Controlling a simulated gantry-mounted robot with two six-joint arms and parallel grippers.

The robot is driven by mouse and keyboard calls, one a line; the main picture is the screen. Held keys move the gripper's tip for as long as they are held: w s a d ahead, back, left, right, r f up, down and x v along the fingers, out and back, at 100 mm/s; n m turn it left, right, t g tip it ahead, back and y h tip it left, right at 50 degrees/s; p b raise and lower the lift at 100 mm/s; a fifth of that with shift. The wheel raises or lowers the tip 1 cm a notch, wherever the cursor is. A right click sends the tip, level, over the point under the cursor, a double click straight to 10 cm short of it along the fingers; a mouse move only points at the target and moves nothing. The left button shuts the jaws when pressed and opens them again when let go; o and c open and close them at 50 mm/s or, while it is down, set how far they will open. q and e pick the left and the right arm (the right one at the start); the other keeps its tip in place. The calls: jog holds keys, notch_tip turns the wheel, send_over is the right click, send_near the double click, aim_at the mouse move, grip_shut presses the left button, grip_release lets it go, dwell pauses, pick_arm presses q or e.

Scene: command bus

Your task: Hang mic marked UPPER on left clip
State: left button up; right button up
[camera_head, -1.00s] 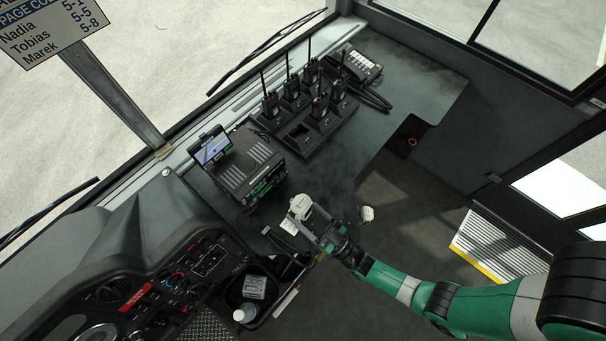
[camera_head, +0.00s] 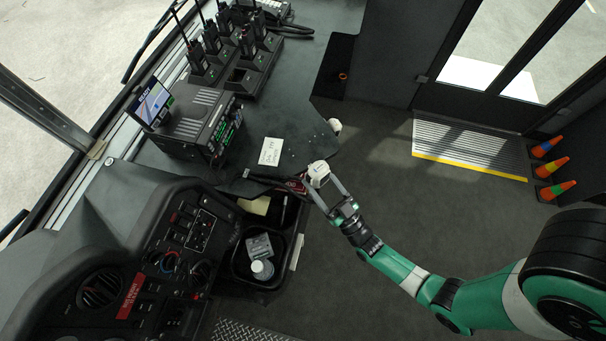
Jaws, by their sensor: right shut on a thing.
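My right gripper (camera_head: 322,182) is beside the desk's front edge, above the console tray. It is shut on a small white thing (camera_head: 318,172) that looks like a mic. No marking on it is readable, so I cannot tell whether it says UPPER. Another small white thing (camera_head: 335,126) sits at the desk's edge, farther back; what it is I cannot tell. A dark elongated thing (camera_head: 265,179) lies along the desk's front edge, left of the gripper. I cannot make out the left clip. My left gripper is out of view.
A handwritten note (camera_head: 271,151) lies on the desk.

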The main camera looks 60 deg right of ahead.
pick_arm(q)
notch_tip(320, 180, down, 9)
jog(key=b, duration=0.6)
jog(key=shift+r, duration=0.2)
pick_arm(e)
jog(key=s+d+f+m+g+h, duration=0.1)
jog(key=s+d+f+m+h, duration=0.1)
jog(key=f, duration=0.5)
jog(key=s+d+h, duration=0.1)
jog(key=d+h, duration=0.1)
jog(key=d, duration=0.1)
jog(key=shift+d+g, duration=0.15)
jog(key=shift+g, duration=0.25)
pick_arm(q)
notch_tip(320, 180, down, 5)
jog(key=b, duration=0.4)
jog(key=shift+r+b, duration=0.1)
jog(key=shift+b, duration=0.25)
pick_arm(e)
jog(key=f, duration=0.1)
jog(key=w+f, duration=0.1)
jog(key=f, duration=0.1)
jog(key=w+d+f, duration=0.1)
jog(key=shift+w+f, duration=0.1)
jog(key=shift+f, duration=0.2)
pick_arm(q)
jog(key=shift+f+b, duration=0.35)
jog(key=shift+b, duration=0.05)
pick_arm(e)
jog(key=shift+w+d, duration=0.1)
